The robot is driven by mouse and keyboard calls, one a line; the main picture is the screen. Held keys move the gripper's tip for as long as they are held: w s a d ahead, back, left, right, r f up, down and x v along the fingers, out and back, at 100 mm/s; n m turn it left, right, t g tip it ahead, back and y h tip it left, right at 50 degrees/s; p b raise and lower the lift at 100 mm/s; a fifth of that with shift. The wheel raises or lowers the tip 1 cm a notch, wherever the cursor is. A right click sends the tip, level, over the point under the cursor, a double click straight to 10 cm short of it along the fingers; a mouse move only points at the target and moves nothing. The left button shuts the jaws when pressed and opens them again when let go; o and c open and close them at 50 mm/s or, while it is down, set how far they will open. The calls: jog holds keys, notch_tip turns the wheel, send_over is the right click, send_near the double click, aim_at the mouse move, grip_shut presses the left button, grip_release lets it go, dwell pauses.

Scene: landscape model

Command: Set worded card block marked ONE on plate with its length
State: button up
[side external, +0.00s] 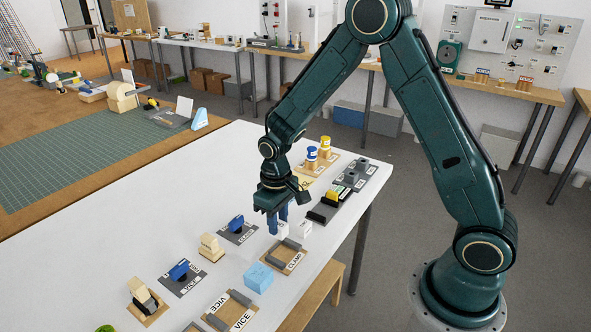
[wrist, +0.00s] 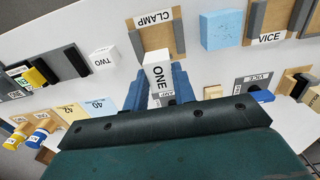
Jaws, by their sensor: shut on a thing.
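My gripper (side external: 278,222) is shut on a white card block marked ONE (wrist: 159,78), which shows between its blue fingers (wrist: 162,88) in the wrist view. In the side view the block (side external: 284,231) is mostly behind the fingers; I cannot tell whether it touches the table. A second white block, marked TWO (wrist: 104,60), stands on the table beside it, and also shows in the side view (side external: 305,229). In the wrist view a blue-toned plate reads 40 (wrist: 99,105) and a yellow-toned plate beside it reads 52 (wrist: 67,111). Both plates look bare where visible.
A wooden CLAMP tray with grey bars (side external: 283,258) lies just in front of my gripper. A light blue block (side external: 259,277) and a VICE tray (side external: 229,311) are nearer the camera. Dark plates with blue pieces (side external: 238,232) lie left. Capped cylinders (side external: 325,148) stand farther back.

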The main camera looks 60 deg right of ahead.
jog(key=w+d+m, duration=0.3)
jog(key=w+d, duration=0.8)
jog(key=d, duration=0.2)
jog(key=w+d+f+m, duration=0.1)
jog(key=w+d+m, duration=0.2)
jog(key=d, duration=1.4)
jog(key=shift+w, duration=0.3)
jog(key=shift+f, duration=0.35)
jog(key=shift+f, duration=2.6)
